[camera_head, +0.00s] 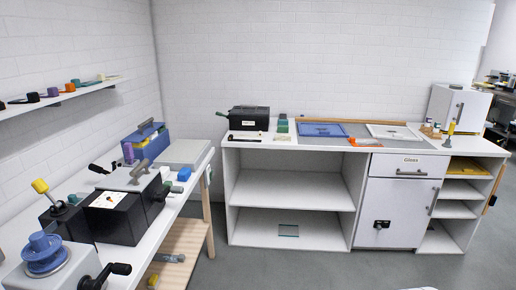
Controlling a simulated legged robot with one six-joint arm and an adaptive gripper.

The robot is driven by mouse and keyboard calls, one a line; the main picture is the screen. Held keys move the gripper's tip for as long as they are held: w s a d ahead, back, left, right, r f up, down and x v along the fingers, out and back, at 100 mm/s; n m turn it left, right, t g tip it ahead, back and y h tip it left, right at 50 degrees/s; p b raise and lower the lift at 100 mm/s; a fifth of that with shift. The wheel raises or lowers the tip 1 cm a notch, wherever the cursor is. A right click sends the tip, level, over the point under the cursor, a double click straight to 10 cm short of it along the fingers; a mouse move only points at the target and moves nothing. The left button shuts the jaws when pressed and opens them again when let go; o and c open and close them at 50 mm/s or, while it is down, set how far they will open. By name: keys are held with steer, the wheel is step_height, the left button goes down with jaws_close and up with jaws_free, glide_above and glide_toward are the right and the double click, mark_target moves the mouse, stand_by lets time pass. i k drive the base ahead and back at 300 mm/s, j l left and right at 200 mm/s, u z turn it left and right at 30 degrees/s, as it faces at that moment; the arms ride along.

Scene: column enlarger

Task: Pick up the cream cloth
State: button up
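I cannot pick out the cream cloth for certain. A small pale cream piece (281,138) lies on the back bench, right of a black machine, but it is too small to tell whether it is cloth. My gripper is not in view.
The white back bench (262,144) carries a black machine (249,118), a blue tray (323,130), a white tray (394,132) and an orange tool (364,142). Its lower shelves (290,188) are mostly empty. The left bench (177,205) is crowded with machines. Grey floor (300,265) lies open in front.

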mark_target(280, 137)
steer(key=i, duration=2.95)
steer(key=i+j+z, duration=0.1)
steer(key=i+z, duration=0.15)
steer(key=i, duration=0.55)
